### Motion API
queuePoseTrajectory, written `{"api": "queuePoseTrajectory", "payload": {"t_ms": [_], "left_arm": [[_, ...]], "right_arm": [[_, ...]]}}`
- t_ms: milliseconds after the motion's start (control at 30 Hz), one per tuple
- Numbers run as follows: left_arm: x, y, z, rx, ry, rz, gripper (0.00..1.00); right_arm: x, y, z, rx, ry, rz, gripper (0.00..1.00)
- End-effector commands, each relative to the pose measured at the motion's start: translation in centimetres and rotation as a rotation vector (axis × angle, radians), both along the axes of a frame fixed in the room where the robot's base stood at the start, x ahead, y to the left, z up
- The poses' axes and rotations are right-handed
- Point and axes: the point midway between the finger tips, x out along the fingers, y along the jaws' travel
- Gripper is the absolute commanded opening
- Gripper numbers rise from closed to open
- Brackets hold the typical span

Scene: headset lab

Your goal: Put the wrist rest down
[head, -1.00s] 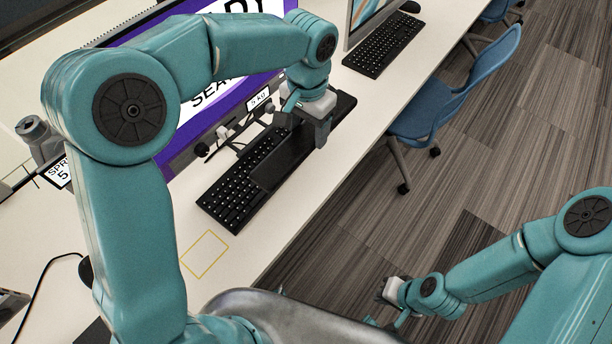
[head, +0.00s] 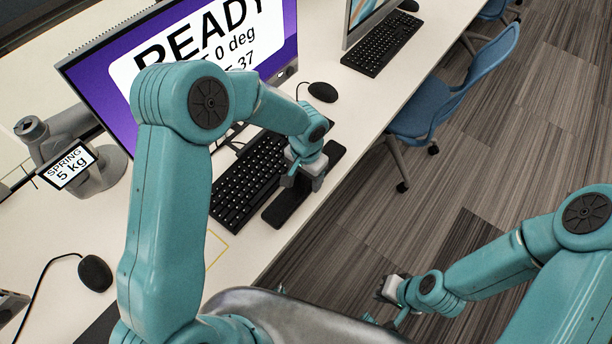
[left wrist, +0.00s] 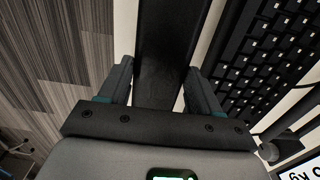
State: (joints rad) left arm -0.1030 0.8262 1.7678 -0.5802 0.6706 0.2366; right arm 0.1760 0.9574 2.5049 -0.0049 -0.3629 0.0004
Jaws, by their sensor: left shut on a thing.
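The wrist rest (head: 284,207) is a long, narrow black bar. In the head view it lies along the front side of the black keyboard (head: 246,184), close to the desk's front edge. My left gripper (head: 308,178) is shut across its middle from above. In the left wrist view the wrist rest (left wrist: 160,62) runs between the two fingers, with the keyboard (left wrist: 262,55) to its right. I cannot tell whether its underside touches the desk. My right gripper (head: 391,290) hangs over the floor, away from the desk; its fingers are too small to read.
A monitor (head: 112,92) stands behind the keyboard, with a black mouse (head: 323,92) near it. Another mouse (head: 95,273) and a spring display (head: 68,166) are at the left. A yellow outline (head: 218,248) marks the desk. A blue chair (head: 430,112) stands at the desk's edge.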

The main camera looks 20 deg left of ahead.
Motion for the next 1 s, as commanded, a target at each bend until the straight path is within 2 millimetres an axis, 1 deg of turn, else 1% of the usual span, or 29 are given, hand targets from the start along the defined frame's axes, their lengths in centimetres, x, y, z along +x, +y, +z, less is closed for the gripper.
{"api": "queuePoseTrajectory", "payload": {"t_ms": [33, 67, 267, 433, 467, 500, 533, 833, 900, 933, 1000], "left_arm": [[0.1, 0.0, -0.7, 0.000, 0.000, -0.001, 0.26], [0.1, 0.0, -0.9, 0.000, 0.000, -0.001, 0.26], [0.1, 0.0, -0.9, -0.001, -0.002, -0.001, 0.26], [0.1, 0.0, -1.4, -0.001, -0.002, -0.001, 0.26], [0.1, 0.0, -1.2, 0.000, -0.001, -0.001, 0.73], [0.1, 0.0, -1.2, 0.000, -0.001, -0.001, 0.86], [0.1, 0.0, -1.2, 0.000, -0.001, -0.001, 0.89], [0.1, 0.0, -0.9, 0.000, -0.001, -0.001, 0.89], [0.1, 0.0, -0.4, -0.001, -0.002, 0.000, 0.89], [0.2, 0.0, -0.1, 0.000, -0.004, 0.000, 0.89], [0.2, 0.0, 1.2, 0.000, -0.006, 0.001, 0.89]], "right_arm": [[0.0, 0.0, 0.0, 0.000, 0.000, 0.000, 0.00], [0.0, 0.0, 0.0, 0.000, 0.000, 0.000, 0.00], [0.0, 0.0, 0.0, 0.000, 0.000, 0.000, 0.00], [0.0, 0.0, -0.6, 0.000, 0.000, 0.000, 0.00], [0.0, 0.0, -0.4, 0.000, 0.000, 0.000, 0.00], [0.0, 0.0, -0.3, 0.000, 0.000, 0.000, 0.00], [0.0, 0.0, -0.3, 0.000, 0.000, 0.000, 0.00], [0.0, 0.0, -0.1, 0.000, 0.000, 0.000, 0.00], [0.0, 0.0, 0.2, 0.000, 0.000, 0.000, 0.00], [0.0, 0.0, 0.1, 0.000, -0.001, 0.000, 0.00], [0.0, 0.0, 0.0, 0.000, 0.000, 0.000, 0.00]]}}
